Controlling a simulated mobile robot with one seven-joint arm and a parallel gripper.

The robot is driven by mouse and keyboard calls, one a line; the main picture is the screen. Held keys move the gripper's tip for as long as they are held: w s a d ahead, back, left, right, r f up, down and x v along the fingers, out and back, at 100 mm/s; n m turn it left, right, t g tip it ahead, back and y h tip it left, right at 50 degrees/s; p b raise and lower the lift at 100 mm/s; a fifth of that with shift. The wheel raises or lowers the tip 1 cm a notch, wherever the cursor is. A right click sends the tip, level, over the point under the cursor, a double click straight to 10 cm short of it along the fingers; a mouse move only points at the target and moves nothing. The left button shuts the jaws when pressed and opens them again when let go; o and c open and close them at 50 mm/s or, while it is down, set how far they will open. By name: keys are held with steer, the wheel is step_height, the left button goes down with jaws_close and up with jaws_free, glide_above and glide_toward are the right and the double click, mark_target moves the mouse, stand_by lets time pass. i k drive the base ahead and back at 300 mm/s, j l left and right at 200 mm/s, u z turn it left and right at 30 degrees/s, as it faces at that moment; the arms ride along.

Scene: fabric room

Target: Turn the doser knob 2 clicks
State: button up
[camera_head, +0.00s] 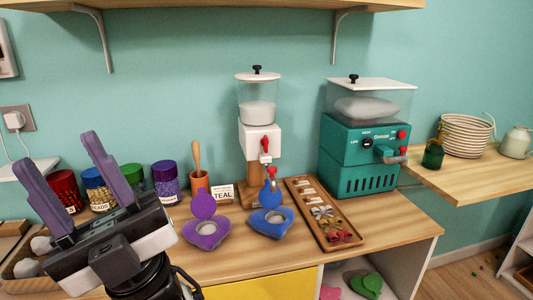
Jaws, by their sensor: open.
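A white doser (252,140) with a clear hopper of white filling stands on a wooden post at the back middle of the counter. A red knob or lever (265,145) sits on its front. A teal machine (345,150) with a clear bin stands to its right and has a black dial (367,143) and red controls (402,135). My gripper (58,150) is at the lower left, its two purple fingers apart with nothing between them. It is well away from the doser and touches no knob.
Purple (207,233) and blue (270,222) heart-shaped holders lie on the counter before the doser. A wooden tray (319,231) of small items lies to their right. Several jars (165,177), a wooden cup (199,185) and a TEAL card (222,193) stand left. A shelf (230,5) hangs above.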

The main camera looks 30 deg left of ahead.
mark_target(264, 142)
steer(key=i+u, duration=0.15)
steer(key=u, duration=0.6)
